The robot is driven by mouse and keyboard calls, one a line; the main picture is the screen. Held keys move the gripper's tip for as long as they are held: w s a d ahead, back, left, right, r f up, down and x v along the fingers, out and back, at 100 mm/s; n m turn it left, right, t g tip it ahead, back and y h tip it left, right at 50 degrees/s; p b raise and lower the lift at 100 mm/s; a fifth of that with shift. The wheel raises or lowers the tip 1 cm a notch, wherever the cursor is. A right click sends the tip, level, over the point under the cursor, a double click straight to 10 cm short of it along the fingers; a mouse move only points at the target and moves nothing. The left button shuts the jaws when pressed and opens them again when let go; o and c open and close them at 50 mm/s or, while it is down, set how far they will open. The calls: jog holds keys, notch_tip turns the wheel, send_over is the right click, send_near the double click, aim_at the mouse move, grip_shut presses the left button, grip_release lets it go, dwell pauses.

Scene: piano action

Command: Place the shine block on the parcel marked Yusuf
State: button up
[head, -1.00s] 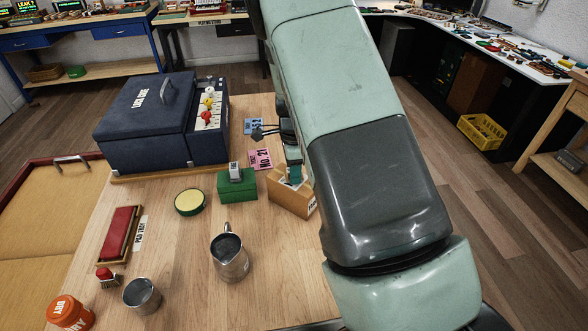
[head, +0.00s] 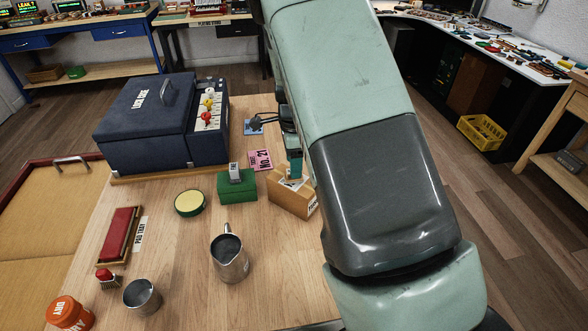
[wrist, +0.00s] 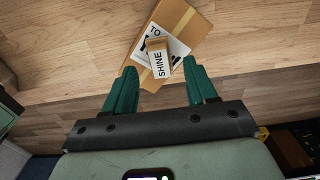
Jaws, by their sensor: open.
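The shine block (wrist: 159,60), a small block with a white face lettered SHINE, lies on a brown cardboard parcel (wrist: 184,22) in the wrist view. It covers part of the parcel's white label; "TO" shows, but the name cannot be read. In the head view the parcel (head: 293,203) stands on the bench beside my arm. My gripper (wrist: 160,67) is open, its teal fingers on either side of the block with gaps showing. In the head view a teal finger (head: 296,166) shows just above the parcel; the arm hides the rest.
A green box (head: 237,187) with a small upright block on top stands left of the parcel. A metal jug (head: 229,262), a round green tin (head: 190,203) and a dark blue case (head: 150,125) are further left. The bench front between jug and arm is clear.

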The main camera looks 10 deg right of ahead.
jog(key=s+r+n+t+y, duration=0.1)
jog(key=s+r+n, duration=0.15)
jog(key=r, duration=0.75)
jog(key=s+r+n, duration=0.2)
jog(key=s+r, duration=0.2)
jog(key=r, duration=0.6)
jog(key=s+r+n+t, duration=0.1)
jog(key=s+r+n, duration=0.2)
jog(key=s, duration=0.4)
jog(key=s+r+n+t, duration=0.2)
jog(key=s+r+n, duration=0.1)
jog(key=s+n, duration=0.3)
jog(key=s+d+r+n+t+h, duration=0.1)
jog(key=s+r+n, duration=0.3)
jog(key=s, duration=0.6)
jog(key=shift+s+n+t, duration=0.2)
jog(key=shift+n+t, duration=0.1)
jog(key=shift+n, duration=0.15)
